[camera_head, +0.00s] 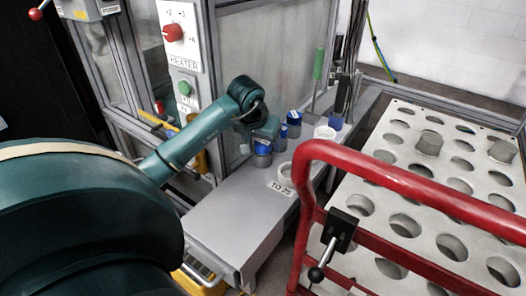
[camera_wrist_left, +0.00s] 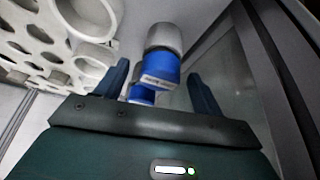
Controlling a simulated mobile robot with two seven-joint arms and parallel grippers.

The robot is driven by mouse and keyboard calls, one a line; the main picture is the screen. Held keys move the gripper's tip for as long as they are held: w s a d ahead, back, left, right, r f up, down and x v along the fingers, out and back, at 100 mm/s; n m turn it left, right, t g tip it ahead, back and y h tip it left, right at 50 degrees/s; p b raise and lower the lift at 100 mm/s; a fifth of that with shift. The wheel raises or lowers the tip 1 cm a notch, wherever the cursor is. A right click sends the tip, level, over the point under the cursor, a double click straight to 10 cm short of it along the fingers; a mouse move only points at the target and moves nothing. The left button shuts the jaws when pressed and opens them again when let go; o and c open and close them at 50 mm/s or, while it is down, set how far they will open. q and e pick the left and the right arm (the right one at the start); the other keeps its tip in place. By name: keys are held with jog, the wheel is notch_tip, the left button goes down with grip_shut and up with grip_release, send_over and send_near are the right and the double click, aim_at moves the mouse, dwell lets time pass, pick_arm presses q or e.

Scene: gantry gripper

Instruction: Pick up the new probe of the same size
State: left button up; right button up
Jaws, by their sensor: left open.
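My left gripper (camera_head: 266,130) reaches over the narrow grey bench by the glass-walled machine. In the left wrist view its two dark blue fingers (camera_wrist_left: 160,75) stand apart. A blue probe with a grey cylindrical end (camera_wrist_left: 163,60) shows between them; I cannot tell whether either finger touches it. In the head view a blue probe (camera_head: 263,149) is just below the gripper. More blue probes (camera_head: 294,121) stand close by to the right, with one (camera_head: 336,122) farther along. My right gripper is not in view.
A white ring holder (camera_head: 286,177) stands beside the "TO 25" label, with another ring (camera_head: 325,133) farther back. A red tubular rail (camera_head: 400,180) crosses before a perforated rack (camera_head: 375,215) holding two grey cylinders (camera_head: 429,144). The bench's near end (camera_head: 225,220) is clear.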

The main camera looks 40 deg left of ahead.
pick_arm(q)
jog(key=shift+c, duration=0.3)
jog(key=c, duration=1)
